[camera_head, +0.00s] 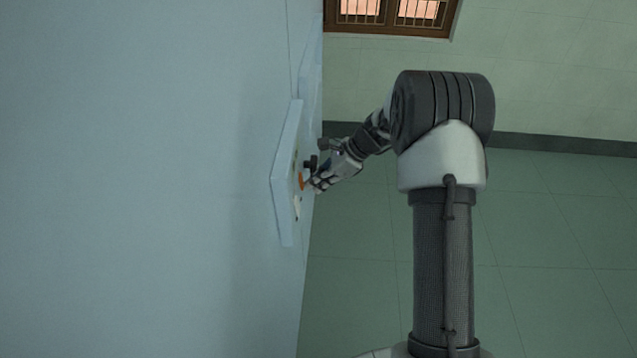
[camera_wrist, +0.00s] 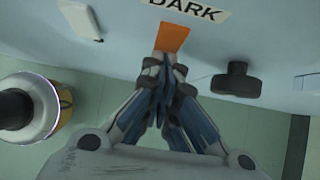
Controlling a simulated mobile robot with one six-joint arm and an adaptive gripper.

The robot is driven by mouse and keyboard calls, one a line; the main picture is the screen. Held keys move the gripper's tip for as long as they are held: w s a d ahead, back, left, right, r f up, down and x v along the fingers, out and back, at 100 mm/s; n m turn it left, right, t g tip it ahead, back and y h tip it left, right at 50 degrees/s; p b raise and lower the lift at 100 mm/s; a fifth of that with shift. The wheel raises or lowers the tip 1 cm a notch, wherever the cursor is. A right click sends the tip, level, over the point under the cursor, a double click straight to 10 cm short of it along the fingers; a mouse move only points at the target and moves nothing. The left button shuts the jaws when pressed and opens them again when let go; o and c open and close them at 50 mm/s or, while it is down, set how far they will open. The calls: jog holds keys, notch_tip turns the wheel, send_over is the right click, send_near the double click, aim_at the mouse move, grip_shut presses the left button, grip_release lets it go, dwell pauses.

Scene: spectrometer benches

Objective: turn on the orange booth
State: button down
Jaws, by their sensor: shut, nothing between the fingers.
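A pale blue panel (camera_head: 287,190) on the wall carries a small orange piece (camera_head: 301,181), which also shows as an orange rectangle in the wrist view (camera_wrist: 172,38). A white label reading "DARK" (camera_wrist: 185,11) is just above it there. My gripper (camera_head: 314,184) is at the panel's face, beside the orange piece. In the wrist view its fingertips (camera_wrist: 163,64) are shut together, empty, at the lower edge of the orange piece and overlapping it. I cannot tell whether they touch it. The part of the orange piece behind the fingertips is hidden.
A black knob (camera_wrist: 236,80) sticks out right of the fingertips in the wrist view. A white switch-like piece (camera_wrist: 80,21) is at upper left. The blue wall (camera_head: 130,180) fills the head view's left side. Green tiled floor (camera_head: 560,250) is open at right.

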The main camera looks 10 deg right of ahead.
jog(key=shift+w+a+f+p, duration=0.1)
jog(key=shift+a+f+p, duration=0.1)
jog(key=shift+a+p, duration=0.15)
jog(key=shift+r+p, duration=0.8)
jog(key=shift+r, duration=0.05)
jog(key=shift+d, duration=0.1)
jog(key=d+f+p+v, duration=0.1)
jog(key=d+p+v, duration=0.1)
jog(key=v, duration=1.1)
jog(key=shift+s+f+p, duration=0.4)
jog(key=shift+p, duration=0.5)
